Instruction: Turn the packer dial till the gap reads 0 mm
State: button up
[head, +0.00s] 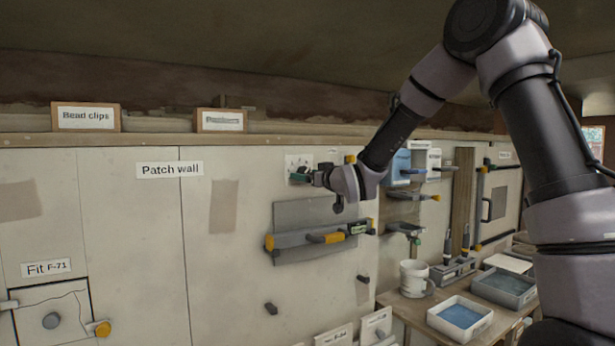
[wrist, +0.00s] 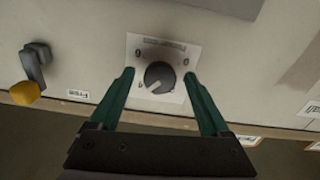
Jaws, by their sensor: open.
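The packer dial (wrist: 160,76) is a dark round knob on a pale printed plate (wrist: 146,45). In the wrist view the plate has small marks around the knob; I cannot read them or any gap value surely. My gripper (wrist: 159,74) is open, its two green fingers on either side of the knob with a gap to it on each side. I cannot tell how near the fingertips are in depth. In the head view my gripper (head: 300,176) is at the plate (head: 297,160) on the patch wall and hides the knob.
Below the plate a grey board (head: 300,213) hangs with a level and yellow-ended handles in front. A yellow-knobbed lever (wrist: 35,70) is left of the dial in the wrist view. Blue boxes hang to the right; a bench (head: 407,305) holds a mug (head: 414,279) and trays.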

jog(key=v, duration=1)
jog(key=shift+s+d, duration=0.3)
jog(key=s+d+r+m+g+h, duration=0.1)
jog(key=s+d+m+h, duration=0.25)
jog(key=d, duration=0.45)
jog(key=s+d+r+m+g+h, duration=0.1)
jog(key=s+d+m+h, duration=0.25)
jog(key=d, duration=0.55)
jog(key=s+d+f+m+g, duration=0.1)
jog(key=s+d+m+g, duration=0.1)
jog(key=s, duration=0.8)
jog(key=s+d+f+m+g, duration=0.1)
jog(key=s+d+m+g, duration=0.2)
jog(key=s, duration=0.7)
jog(key=shift+d+f+g+h, duration=0.25)
jog(key=shift+d+g+h, duration=0.15)
jog(key=shift+d+g, duration=0.15)
